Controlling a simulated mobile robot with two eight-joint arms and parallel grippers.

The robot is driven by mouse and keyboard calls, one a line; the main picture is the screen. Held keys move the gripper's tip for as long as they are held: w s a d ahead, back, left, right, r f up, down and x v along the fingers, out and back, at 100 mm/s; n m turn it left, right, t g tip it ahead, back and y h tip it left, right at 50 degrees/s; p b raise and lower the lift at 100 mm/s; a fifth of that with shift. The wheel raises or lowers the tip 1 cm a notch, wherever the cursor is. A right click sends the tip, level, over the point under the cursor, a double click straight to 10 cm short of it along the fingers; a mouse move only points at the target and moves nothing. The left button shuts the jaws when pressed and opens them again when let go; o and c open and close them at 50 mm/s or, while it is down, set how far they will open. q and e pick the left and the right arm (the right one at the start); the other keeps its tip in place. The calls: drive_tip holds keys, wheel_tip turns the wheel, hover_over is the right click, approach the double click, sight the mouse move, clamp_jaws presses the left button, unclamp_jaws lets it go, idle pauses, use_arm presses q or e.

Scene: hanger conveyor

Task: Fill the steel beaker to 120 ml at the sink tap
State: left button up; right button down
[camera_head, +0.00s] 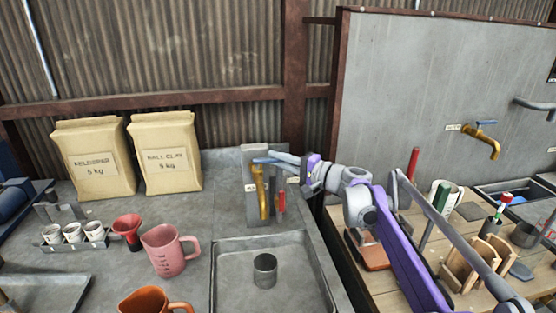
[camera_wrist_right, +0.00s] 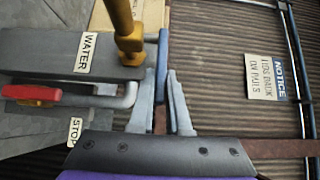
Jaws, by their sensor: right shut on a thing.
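The steel beaker (camera_head: 264,271) stands upright in the grey sink basin (camera_head: 222,285), below the brass tap (camera_head: 263,192). Its fill level is too small to read, and I can make out no water stream above it. My right gripper (camera_head: 275,157) is at the top of the tap, shut on its blue lever (camera_head: 259,161). In the right wrist view the blue lever (camera_wrist_right: 162,45) lies between the fingers of my right gripper (camera_wrist_right: 161,76), beside the brass tap (camera_wrist_right: 131,45). My left gripper is out of view.
A red handle (camera_wrist_right: 32,93) sits by a STOP label (camera_wrist_right: 75,131), close beside the tap; it also shows in the head view (camera_head: 282,202). A pink jug (camera_head: 168,252), red funnel (camera_head: 127,230) and orange mug (camera_head: 150,302) stand left of the sink. A crowded wooden bench (camera_head: 420,272) stands right.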

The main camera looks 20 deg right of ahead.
drive_tip(key=m+t+h+p, duration=0.1)
drive_tip(key=s+m+h, duration=0.1)
drive_tip(key=h, duration=0.1)
drive_tip(key=shift+s+a+r+m+t+h+p, duration=0.15)
drive_tip(key=shift+a+m+t+h+p, duration=0.15)
drive_tip(key=shift+a+t+p, duration=0.1)
drive_tip(key=shift+s+m+h+p, duration=0.25)
drive_tip(key=shift+m+h+p, duration=0.35)
drive_tip(key=shift+h, duration=0.5)
drive_tip(key=c, duration=0.9)
unclamp_jaws()
drive_tip(key=s, duration=0.3)
drive_tip(key=s+d, duration=0.1)
drive_tip(key=s, duration=0.3)
drive_tip(key=s+d, duration=0.1)
drive_tip(key=s, duration=0.2)
drive_tip(key=shift+s, duration=0.35)
